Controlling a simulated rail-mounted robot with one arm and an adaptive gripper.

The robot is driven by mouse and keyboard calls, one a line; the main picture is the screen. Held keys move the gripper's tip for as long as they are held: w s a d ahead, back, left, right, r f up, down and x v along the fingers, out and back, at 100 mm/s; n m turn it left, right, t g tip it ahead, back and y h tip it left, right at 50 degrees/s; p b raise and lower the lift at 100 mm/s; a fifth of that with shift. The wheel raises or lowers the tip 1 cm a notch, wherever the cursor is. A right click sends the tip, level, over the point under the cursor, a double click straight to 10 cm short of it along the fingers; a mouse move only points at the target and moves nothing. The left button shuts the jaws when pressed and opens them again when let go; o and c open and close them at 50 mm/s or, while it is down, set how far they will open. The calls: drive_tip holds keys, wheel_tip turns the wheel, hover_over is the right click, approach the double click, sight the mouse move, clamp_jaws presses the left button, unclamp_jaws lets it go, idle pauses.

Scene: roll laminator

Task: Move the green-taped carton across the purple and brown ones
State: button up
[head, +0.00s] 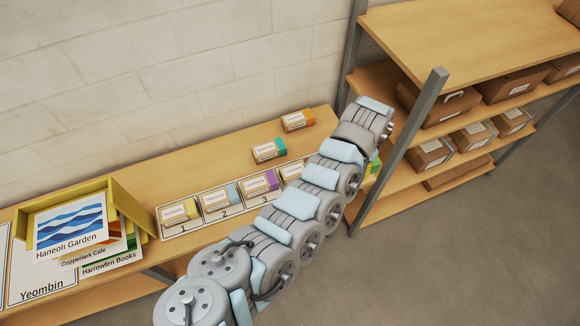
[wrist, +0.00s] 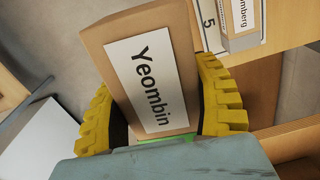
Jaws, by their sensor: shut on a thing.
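My gripper (wrist: 158,85) is shut on a brown carton (wrist: 150,70) in the wrist view. Its white label reads "Yeombin", and a sliver of green shows at its near end. The purple-taped carton (head: 260,185) sits on slot 3 of the numbered strip (head: 210,229). A carton (head: 291,171) at slot 4 is partly behind my arm, its tape hidden. I cannot make out a brown-taped carton.
Yellow-taped (head: 179,213) and blue-taped (head: 219,200) cartons sit on slots 1 and 2. Teal-taped (head: 268,151) and orange-taped (head: 297,120) cartons stand behind the strip. A yellow tray (head: 130,210) with signs is at left. A grey-post shelf (head: 425,95) stands close right of my arm.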

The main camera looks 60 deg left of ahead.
drive_tip(key=shift+n, duration=0.5)
drive_tip(key=s+a+f+b, duration=0.2)
drive_tip(key=s+a+f, duration=0.2)
drive_tip(key=s+a, duration=0.1)
drive_tip(key=s+a+f+b, duration=0.3)
drive_tip(key=s+a+f, duration=0.1)
drive_tip(key=s+a, duration=0.2)
drive_tip(key=s+a+f+b, duration=0.2)
drive_tip(key=s+a+f, duration=0.2)
drive_tip(key=s, duration=0.3)
drive_tip(key=shift+s+a+f, duration=0.15)
drive_tip(key=shift+a+f, duration=0.05)
drive_tip(key=shift+a, duration=0.25)
drive_tip(key=shift+s+a+f, duration=0.15)
drive_tip(key=shift+a, duration=0.3)
drive_tip(key=shift+f, duration=0.35)
drive_tip(key=o, duration=1.3)
